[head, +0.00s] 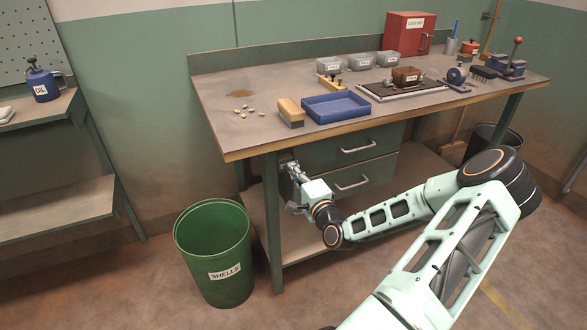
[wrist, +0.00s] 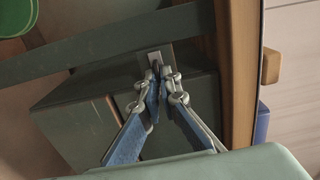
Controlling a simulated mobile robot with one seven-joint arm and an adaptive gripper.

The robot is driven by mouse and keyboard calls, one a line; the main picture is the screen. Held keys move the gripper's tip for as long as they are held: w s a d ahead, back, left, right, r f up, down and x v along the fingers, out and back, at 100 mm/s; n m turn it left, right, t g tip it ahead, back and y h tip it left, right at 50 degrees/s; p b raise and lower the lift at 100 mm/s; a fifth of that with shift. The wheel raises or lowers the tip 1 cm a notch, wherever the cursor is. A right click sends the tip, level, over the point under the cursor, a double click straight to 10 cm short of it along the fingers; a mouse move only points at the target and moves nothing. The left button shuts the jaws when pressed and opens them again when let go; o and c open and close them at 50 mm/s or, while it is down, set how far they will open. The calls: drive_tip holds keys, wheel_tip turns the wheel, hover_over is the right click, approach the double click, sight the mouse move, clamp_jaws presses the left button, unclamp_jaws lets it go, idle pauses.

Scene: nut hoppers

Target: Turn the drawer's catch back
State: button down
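The workbench has two stacked green drawers, an upper one (head: 330,148) and a lower one (head: 335,178), each with a pale bar handle. Both look closed. The catch (wrist: 155,60) shows in the wrist view as a small pale plate with a dark reddish piece, on the bench frame beside the drawer fronts. My gripper (wrist: 163,76) has its fingertips drawn close together around that dark piece. In the head view my gripper (head: 292,168) is at the left of the drawers, by the front leg, and hides the catch there. The catch's exact angle is hard to tell.
A green bin (head: 213,255) labelled SHELLS stands on the floor left of the bench leg. On the benchtop (head: 225,130) are a blue tray (head: 335,106), a wooden-topped brush (head: 290,112), several nuts and grey bins.

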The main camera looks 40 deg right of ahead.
drive_tip(key=shift+m, duration=0.3)
drive_tip(key=c, duration=2.2)
unclamp_jaws()
drive_tip(key=shift+s, duration=0.1)
drive_tip(key=v, duration=1.2)
drive_tip(key=shift+a, duration=0.1)
